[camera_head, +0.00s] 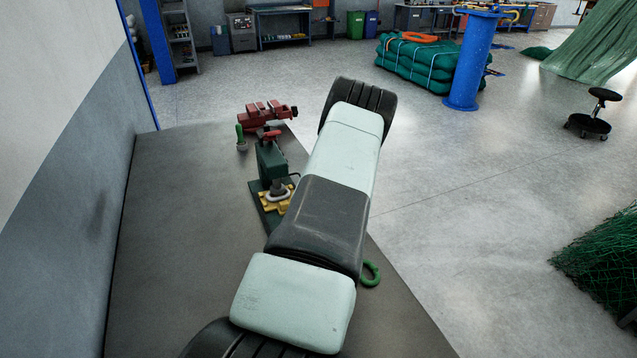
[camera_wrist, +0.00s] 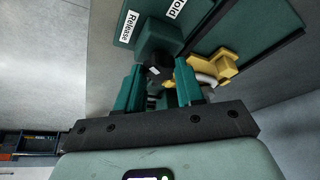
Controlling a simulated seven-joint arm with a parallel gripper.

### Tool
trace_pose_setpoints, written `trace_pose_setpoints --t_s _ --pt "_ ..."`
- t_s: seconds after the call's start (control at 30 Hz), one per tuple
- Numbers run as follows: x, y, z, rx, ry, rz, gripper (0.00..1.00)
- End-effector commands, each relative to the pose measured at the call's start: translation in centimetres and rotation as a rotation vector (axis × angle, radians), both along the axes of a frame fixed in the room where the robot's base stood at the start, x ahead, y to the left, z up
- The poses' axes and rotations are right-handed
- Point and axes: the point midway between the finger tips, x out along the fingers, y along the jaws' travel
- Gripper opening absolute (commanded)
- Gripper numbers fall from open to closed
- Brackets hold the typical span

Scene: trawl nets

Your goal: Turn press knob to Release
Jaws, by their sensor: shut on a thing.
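The green press (camera_head: 270,160) stands on the bench, with a red part on top and a yellow piece (camera_head: 277,201) at its foot. In the wrist view, a dark green block carries two white labels, Release (camera_wrist: 130,27) and Hold (camera_wrist: 177,8). The black press knob (camera_wrist: 157,70) has a small white mark and sits between the teal fingers of my gripper (camera_wrist: 160,88), which is shut on it. I cannot tell which label the knob points to. The yellow piece (camera_wrist: 213,68) also shows right of the fingers. In the head view my arm hides the gripper and knob.
A green ring (camera_head: 371,273) lies at the bench's right edge, beside my arm. The bench's left side is clear.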

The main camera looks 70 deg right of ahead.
Motion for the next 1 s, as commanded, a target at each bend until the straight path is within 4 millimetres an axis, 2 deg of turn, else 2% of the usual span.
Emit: trace_pose_setpoints --t_s 0.5,1.0 --pt "-0.06 -0.41 -0.13 -0.001 0.002 0.410 0.07" --pt "-0.05 -0.44 -0.08 0.001 0.003 0.542 0.07"
